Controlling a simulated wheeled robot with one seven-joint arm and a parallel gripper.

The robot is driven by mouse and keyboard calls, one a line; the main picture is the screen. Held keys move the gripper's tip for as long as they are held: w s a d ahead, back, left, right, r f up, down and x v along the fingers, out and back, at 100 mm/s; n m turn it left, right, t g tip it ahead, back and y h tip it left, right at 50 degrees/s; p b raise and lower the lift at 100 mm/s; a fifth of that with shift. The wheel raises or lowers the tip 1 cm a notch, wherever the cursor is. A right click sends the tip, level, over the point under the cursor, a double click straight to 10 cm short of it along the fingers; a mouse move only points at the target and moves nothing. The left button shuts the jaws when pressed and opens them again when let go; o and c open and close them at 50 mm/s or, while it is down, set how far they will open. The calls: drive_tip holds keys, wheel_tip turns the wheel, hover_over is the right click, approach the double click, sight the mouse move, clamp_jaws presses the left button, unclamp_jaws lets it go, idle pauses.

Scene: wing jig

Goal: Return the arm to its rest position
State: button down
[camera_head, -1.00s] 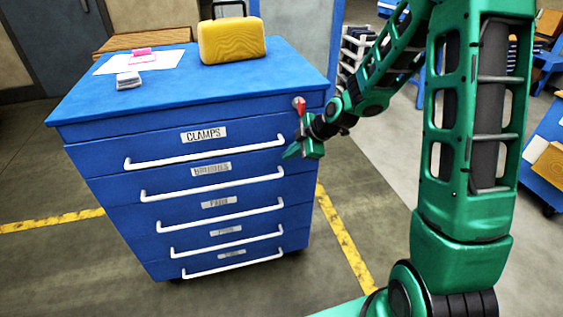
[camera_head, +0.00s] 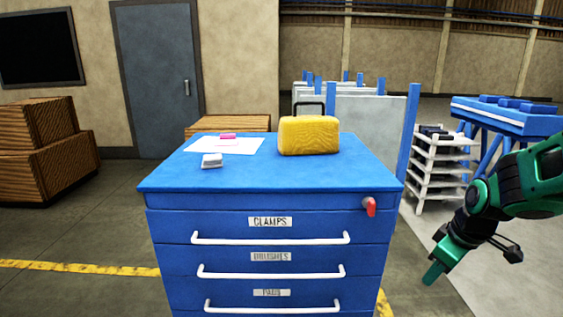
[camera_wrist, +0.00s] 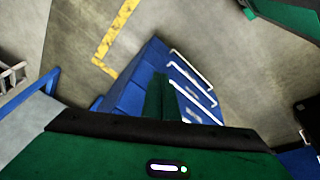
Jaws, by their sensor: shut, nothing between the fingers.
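My gripper (camera_head: 434,272) is at the right in the head view, on the green arm, to the right of the blue drawer cabinet (camera_head: 165,202) and apart from it. Its fingers are together and point down and to the left, with nothing held. In the wrist view the green fingers (camera_wrist: 161,96) show at the middle, with the cabinet (camera_wrist: 130,95) beyond them. The cabinet's visible drawers are shut. The top one is labelled CLAMPS (camera_head: 270,222).
On the cabinet top are a yellow case (camera_head: 309,135), a white sheet (camera_head: 222,146), a pink block (camera_head: 228,136) and a small grey-white block (camera_head: 212,160). A red knob (camera_head: 370,206) sits at the cabinet's front right. A white rack (camera_head: 440,165) stands behind my arm. Wooden crates (camera_head: 42,150) stand left.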

drive_tip(key=s+d+r+m+g, duration=0.1)
drive_tip(key=s+d+r+m, duration=0.1)
drive_tip(key=s+m, duration=0.4)
drive_tip(key=s+d+r+m+g, duration=0.2)
drive_tip(key=s+m, duration=0.5)
drive_tip(key=s, duration=0.9)
drive_tip(key=shift+d+r, duration=0.35)
